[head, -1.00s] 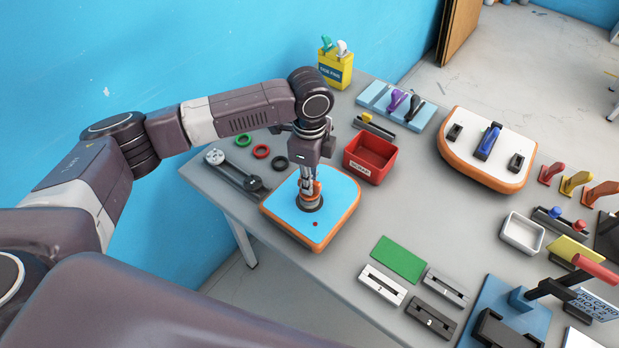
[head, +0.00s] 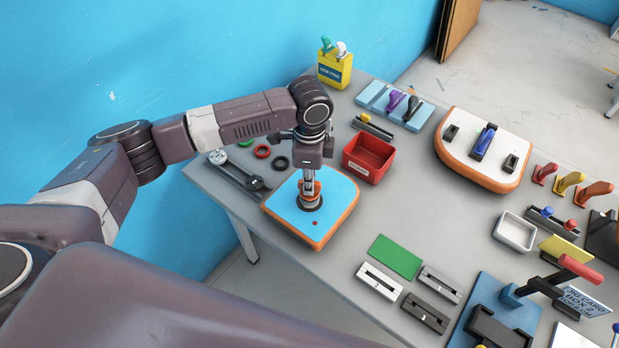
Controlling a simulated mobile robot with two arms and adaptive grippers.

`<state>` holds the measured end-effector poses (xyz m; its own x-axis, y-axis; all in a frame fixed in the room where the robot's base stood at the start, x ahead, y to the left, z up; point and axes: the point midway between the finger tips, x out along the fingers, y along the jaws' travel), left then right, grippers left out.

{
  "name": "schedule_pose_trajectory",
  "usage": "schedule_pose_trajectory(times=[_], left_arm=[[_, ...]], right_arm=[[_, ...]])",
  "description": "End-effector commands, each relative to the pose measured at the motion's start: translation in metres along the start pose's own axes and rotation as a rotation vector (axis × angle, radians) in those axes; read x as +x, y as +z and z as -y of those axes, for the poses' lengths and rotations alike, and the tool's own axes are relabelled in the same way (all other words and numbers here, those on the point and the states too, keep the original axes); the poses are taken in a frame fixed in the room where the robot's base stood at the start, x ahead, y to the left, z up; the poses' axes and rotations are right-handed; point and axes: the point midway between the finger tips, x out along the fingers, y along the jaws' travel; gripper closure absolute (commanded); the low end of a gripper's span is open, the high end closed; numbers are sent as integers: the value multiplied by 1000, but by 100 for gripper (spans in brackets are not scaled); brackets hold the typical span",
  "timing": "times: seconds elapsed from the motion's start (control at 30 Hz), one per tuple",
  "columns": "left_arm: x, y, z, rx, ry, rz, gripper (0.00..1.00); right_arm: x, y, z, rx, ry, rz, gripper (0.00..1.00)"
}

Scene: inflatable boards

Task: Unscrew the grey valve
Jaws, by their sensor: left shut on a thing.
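A small inflatable board (head: 335,208) with a blue top and an orange rim lies on the table below my left gripper. The grey valve (head: 310,205) shows as a dark grey ring on the blue top, directly under the fingers. My left gripper (head: 310,190) points straight down and is shut on the valve; the fingers hide most of it. An orange part shows between the fingers. A small red dot lies on the board in front of the valve. My right gripper is not in view.
A red bin (head: 368,158) stands close behind the board. Black (head: 280,163) and red (head: 262,151) rings and a dark wrench-like tool (head: 237,172) lie to its left. A green sheet (head: 395,256) and slotted blocks lie to its front right. A white-topped board (head: 484,150) lies farther right.

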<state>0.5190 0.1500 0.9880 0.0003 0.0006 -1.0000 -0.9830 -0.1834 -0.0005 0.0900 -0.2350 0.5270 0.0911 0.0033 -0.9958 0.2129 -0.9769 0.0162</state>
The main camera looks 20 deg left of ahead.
Motion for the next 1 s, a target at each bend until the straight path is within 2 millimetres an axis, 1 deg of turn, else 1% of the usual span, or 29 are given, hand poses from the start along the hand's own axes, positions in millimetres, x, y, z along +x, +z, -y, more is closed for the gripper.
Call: schedule_pose_trajectory(times=[0.03, 0.17, 0.6, 1.0], left_arm=[[-2, 0, -1, -16, 3, 0, 100], [-1, 0, -1, -52, 3, 0, 100], [0, 0, -1, -71, 3, 0, 100], [-1, 0, -2, -203, 4, 1, 100]], right_arm=[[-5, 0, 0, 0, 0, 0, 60], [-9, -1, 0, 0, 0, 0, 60], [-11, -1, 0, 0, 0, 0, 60], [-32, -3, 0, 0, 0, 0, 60]])
